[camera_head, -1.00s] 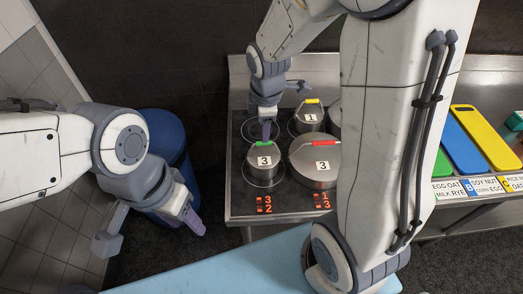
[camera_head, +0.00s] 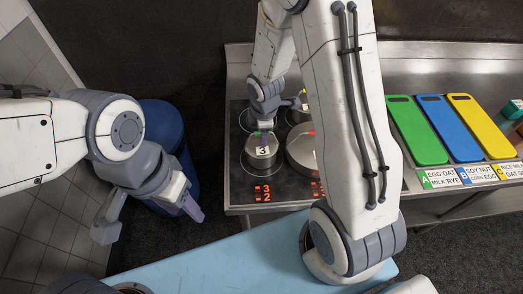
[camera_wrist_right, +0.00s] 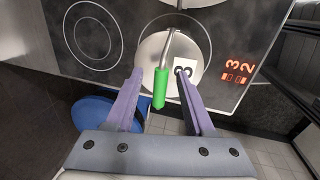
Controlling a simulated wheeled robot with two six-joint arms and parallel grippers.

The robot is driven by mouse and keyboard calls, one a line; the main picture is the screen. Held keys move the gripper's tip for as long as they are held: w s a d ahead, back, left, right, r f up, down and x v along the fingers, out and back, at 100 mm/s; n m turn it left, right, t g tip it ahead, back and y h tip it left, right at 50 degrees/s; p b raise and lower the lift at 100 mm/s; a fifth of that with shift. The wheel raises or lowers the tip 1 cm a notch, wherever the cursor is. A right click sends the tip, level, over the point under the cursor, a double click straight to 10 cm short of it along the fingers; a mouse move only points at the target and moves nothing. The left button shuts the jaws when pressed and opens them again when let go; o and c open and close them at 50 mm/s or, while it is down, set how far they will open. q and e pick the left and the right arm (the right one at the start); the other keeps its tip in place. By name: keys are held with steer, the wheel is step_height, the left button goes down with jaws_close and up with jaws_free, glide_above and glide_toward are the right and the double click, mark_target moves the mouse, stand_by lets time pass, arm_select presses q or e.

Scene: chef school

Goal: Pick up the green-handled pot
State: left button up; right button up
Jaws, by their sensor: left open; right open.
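In the right wrist view, the green handle (camera_wrist_right: 160,90) lies between the two open purple fingers of my right gripper (camera_wrist_right: 160,98), with a gap on each side. The pot lid (camera_wrist_right: 165,58) is just beyond the fingertips. My left gripper (camera_head: 150,216) is open and empty, over the floor left of the cooktop.
A larger pot (camera_head: 302,155) stands right of the green-handled pot, partly behind my right arm. Green (camera_head: 417,130), blue (camera_head: 450,128) and yellow (camera_head: 482,126) boards lie on the steel counter. A blue bin (camera_head: 163,125) stands left of the cooktop (camera_head: 236,192).

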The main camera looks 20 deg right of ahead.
jaws_close()
stand_by(1.4)
